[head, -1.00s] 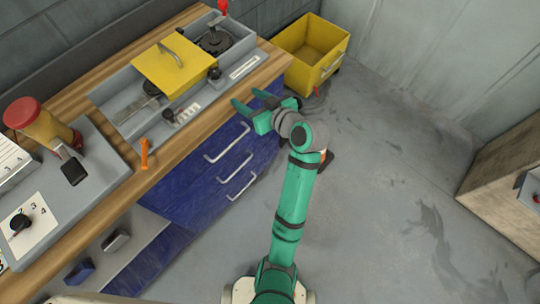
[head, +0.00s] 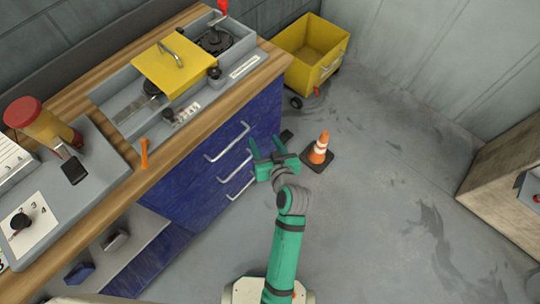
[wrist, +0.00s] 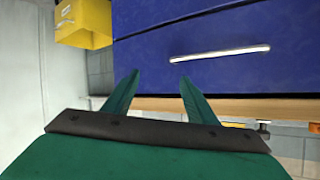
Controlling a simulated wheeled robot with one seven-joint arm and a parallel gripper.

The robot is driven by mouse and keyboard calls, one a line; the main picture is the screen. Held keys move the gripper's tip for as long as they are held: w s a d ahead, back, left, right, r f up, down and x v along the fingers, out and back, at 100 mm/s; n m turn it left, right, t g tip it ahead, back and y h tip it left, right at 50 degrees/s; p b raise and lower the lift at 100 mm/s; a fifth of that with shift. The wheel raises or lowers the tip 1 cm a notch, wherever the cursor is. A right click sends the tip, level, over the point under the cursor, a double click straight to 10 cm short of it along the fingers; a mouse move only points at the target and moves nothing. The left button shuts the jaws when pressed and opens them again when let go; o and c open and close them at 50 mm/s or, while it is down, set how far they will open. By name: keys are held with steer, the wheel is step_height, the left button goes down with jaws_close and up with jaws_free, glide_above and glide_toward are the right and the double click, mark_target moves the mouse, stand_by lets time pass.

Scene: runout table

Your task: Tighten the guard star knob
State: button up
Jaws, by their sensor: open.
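The yellow guard (head: 173,68) with its grey handle lies over the grey machine bed on the bench. A small black knob (head: 214,73) stands at the guard's right edge and seems to be the star knob; its lobes are too small to make out. A second dark knob (head: 168,114) sits at the bed's front. My gripper (head: 267,148) is open and empty, in front of the blue drawers, to the right of and below the guard in the head view. In the wrist view my open fingers (wrist: 160,77) have nothing between them and point toward the blue drawer front (wrist: 200,35).
Drawer handles (head: 227,142) stick out close to my gripper. An orange lever (head: 144,154) stands at the bench edge. A traffic cone (head: 319,149) and a yellow bin (head: 310,52) are on the floor. The floor to the right is mostly clear.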

steer(key=shift+m+h, duration=0.4)
steer(key=shift+h, duration=0.4)
steer(key=shift+s+d+f, duration=0.55)
steer(key=shift+s+f, duration=0.1)
steer(key=shift+s, duration=0.25)
steer(key=shift+s+d+f, duration=0.5)
steer(key=shift+s+f, duration=0.1)
steer(key=shift+s, duration=0.25)
